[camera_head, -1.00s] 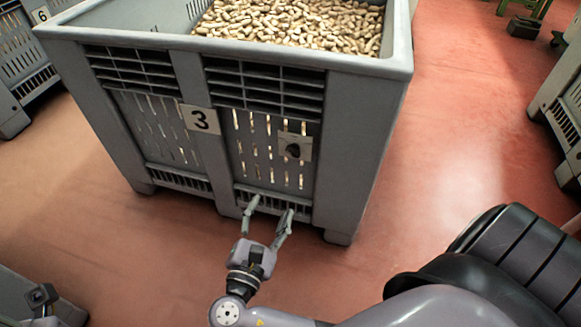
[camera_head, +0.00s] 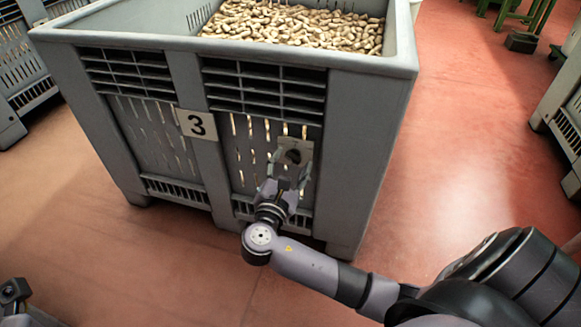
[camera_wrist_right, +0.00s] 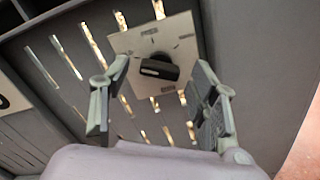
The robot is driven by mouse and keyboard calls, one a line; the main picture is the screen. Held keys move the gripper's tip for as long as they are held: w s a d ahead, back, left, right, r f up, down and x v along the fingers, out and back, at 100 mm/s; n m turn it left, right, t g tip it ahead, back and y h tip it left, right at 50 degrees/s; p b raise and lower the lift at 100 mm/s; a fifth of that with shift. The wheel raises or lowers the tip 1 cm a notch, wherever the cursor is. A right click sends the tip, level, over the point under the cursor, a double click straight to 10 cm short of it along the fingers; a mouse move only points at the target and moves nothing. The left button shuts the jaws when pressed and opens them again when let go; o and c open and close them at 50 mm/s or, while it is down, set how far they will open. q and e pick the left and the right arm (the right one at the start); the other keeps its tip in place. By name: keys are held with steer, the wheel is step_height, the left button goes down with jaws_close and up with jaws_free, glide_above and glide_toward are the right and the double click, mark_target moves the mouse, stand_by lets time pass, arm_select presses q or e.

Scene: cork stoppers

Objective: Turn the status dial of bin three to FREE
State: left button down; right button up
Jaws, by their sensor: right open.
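Bin three is a grey plastic crate (camera_head: 355,165) with a white "3" label (camera_head: 196,124). Its status dial is a black knob (camera_head: 293,156) on a light square plate (camera_head: 304,147) on the slatted front. In the right wrist view the knob (camera_wrist_right: 158,67) lies roughly crosswise on its plate (camera_wrist_right: 182,38); the small plate markings are unreadable. My right gripper (camera_head: 286,178) is open just in front of and below the dial. In the right wrist view its fingers (camera_wrist_right: 158,108) stand either side, with the knob between and beyond them, seemingly untouched.
The bin is filled with cork stoppers (camera_head: 295,27). Other grey bins stand at the left (camera_head: 28,70) and right edge (camera_head: 563,120). Green metal legs (camera_head: 535,20) stand at the back right. The reddish floor (camera_head: 450,150) right of the bin is clear.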

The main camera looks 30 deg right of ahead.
steer(key=shift+w+d, duration=0.1)
steer(key=c, duration=1.2)
steer(key=shift+o, duration=0.2)
